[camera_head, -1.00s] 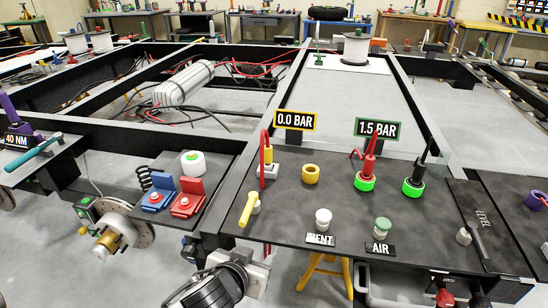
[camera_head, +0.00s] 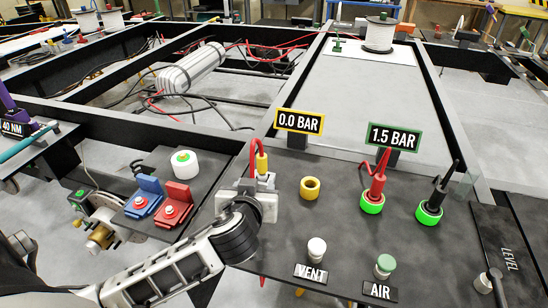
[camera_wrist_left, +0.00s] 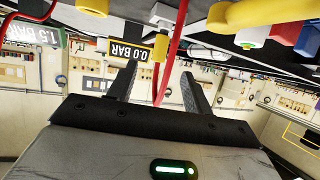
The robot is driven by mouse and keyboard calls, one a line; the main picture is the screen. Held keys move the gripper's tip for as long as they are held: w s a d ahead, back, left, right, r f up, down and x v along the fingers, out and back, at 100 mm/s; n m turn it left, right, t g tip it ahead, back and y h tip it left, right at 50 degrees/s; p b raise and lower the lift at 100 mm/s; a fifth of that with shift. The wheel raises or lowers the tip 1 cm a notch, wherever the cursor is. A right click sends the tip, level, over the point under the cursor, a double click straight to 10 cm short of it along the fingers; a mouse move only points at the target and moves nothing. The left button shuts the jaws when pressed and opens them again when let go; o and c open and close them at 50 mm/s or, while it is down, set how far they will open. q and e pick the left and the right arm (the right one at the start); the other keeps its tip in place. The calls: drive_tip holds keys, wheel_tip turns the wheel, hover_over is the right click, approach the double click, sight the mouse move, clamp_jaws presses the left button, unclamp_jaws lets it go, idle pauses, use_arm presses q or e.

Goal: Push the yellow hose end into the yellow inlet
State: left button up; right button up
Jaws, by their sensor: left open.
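The yellow hose end (camera_head: 262,162) stands upright in a pale holder block on the dark panel, with a red hose looping from its top. The yellow inlet (camera_head: 310,187) is an empty yellow ring to its right. My left gripper (camera_head: 262,192) is just in front of the holder, and its body hides part of the block. In the left wrist view, its two fingers (camera_wrist_left: 158,85) are apart, with the red hose (camera_wrist_left: 172,50) showing between them. I cannot tell whether they touch anything. My right gripper is not in view.
Signs reading 0.0 BAR (camera_head: 299,121) and 1.5 BAR (camera_head: 393,136) stand behind. Red (camera_head: 374,188) and black (camera_head: 435,195) hose ends sit in green rings at the right. VENT (camera_head: 317,248) and AIR (camera_head: 384,264) knobs stand in front. A yellow lever (camera_wrist_left: 262,12) shows close in the wrist view.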

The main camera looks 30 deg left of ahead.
sight(263, 168)
use_arm(q)
drive_tip(key=x, duration=1)
drive_tip(key=shift+r, duration=0.1)
drive_tip(key=shift+p+x, duration=0.3)
drive_tip(key=shift+x, duration=2.65)
drive_tip(key=shift+s+a, duration=0.1)
drive_tip(key=shift+a, duration=0.05)
drive_tip(key=shift+c, duration=0.2)
drive_tip(key=c, duration=1)
